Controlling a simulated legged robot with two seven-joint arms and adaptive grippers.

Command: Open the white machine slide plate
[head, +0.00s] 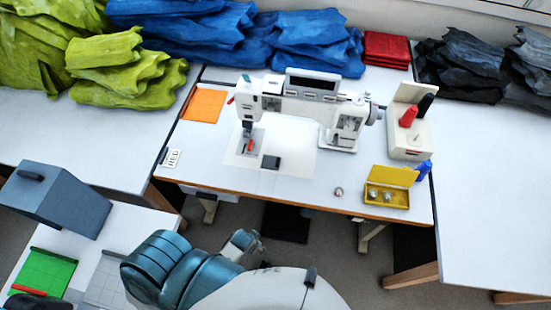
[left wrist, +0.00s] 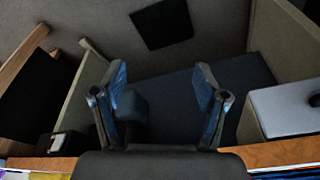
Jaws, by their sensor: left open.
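The white sewing machine (head: 300,100) stands upright on the white sewing table (head: 225,170) in the head view. Its pale bed (head: 297,155) has a metal plate by the needle and a small dark square (head: 271,162) beside it. I cannot tell whether the dark square is the slide plate or an opening. My left gripper is partly visible in the head view (head: 243,246), in front of the table's near edge and apart from the machine. In the left wrist view the left gripper (left wrist: 162,85) is open, with its fingers spread above the floor. My right gripper is not in view.
An orange mat (head: 204,105) lies left of the machine. A yellow box (head: 388,187) and a thread stand (head: 408,130) are on the right. Folded blue fabric (head: 200,35) lies behind. The table's front edge (head: 300,205) is between my gripper and the machine.

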